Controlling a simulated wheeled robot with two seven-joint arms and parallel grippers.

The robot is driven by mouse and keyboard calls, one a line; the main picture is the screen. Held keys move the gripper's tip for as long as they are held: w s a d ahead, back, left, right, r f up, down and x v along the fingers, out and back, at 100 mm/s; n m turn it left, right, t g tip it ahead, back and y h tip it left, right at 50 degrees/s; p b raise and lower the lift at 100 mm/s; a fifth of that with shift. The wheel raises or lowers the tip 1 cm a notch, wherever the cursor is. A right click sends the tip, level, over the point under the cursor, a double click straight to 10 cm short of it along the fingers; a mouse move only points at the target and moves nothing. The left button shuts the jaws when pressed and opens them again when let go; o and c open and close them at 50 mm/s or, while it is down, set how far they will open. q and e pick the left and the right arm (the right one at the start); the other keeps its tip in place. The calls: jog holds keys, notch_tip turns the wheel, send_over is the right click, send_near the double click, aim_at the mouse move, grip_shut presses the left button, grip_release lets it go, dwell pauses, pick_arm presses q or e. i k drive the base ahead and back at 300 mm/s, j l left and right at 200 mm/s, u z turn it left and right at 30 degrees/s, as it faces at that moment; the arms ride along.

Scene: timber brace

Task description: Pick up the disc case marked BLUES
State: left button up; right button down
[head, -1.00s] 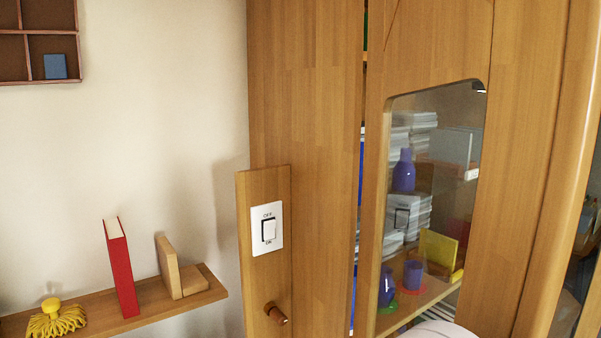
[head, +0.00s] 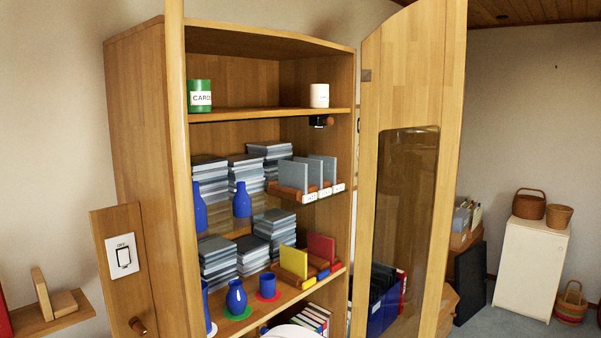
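Three grey upright cases stand side by side in brown holders on the cabinet's middle shelf: the left case (head: 294,174), the middle case (head: 315,170) and the right case (head: 329,166). Small white labels (head: 311,197) sit at the front of the holders. Their lettering is too small to read, so I cannot tell which case is marked BLUES. Flat stacks of grey cases (head: 210,180) lie to their left, with no readable marks. Neither of my grippers is in view.
The cabinet door (head: 450,150) stands open to the right. Blue vases (head: 242,200) stand near the shelf front. A lower shelf holds a blue cup (head: 267,284) and a yellow panel (head: 293,262). A switch panel (head: 122,255) with a peg projects at left.

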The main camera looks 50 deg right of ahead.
aim_at(291, 174)
jog(key=l+u, duration=0.1)
jog(key=l, duration=0.3)
jog(key=k+l, duration=0.15)
jog(key=l, duration=0.2)
jog(key=k+l+u, duration=0.15)
jog(key=l, duration=0.65)
jog(key=k+u, duration=0.05)
